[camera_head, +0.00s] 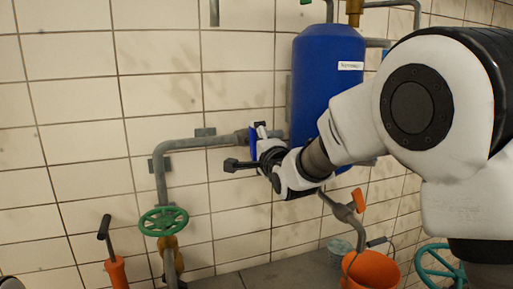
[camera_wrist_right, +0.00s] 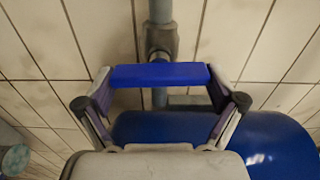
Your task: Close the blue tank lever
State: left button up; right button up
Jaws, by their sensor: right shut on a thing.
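The blue tank (camera_head: 318,85) with a white label hangs on the tiled wall, partly hidden by my right arm. The blue lever (camera_head: 252,139) sits on the grey pipe to the left of the tank. In the wrist view the blue lever (camera_wrist_right: 160,75) spans between the two fingertips, in front of the pipe. My right gripper (camera_head: 258,148) is at the lever; in the wrist view the right gripper (camera_wrist_right: 160,80) is shut on it, a finger at each end. The lever's pivot is not clear. My left gripper is not in view.
A grey pipe (camera_head: 158,180) runs down to a green valve wheel (camera_head: 163,221). An orange-handled lever (camera_head: 358,201) is below the tank, above an orange bucket (camera_head: 372,272). A teal wheel (camera_head: 438,264) is at lower right, an orange pump (camera_head: 116,271) at lower left.

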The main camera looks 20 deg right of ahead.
jog(key=shift+r, duration=0.15)
jog(key=o, duration=0.7)
jog(key=shift+o, duration=0.4)
jog(key=shift+w+a, duration=0.1)
jog(key=shift+w, duration=0.05)
jog(key=s, duration=1.2)
jog(key=shift+d, duration=0.2)
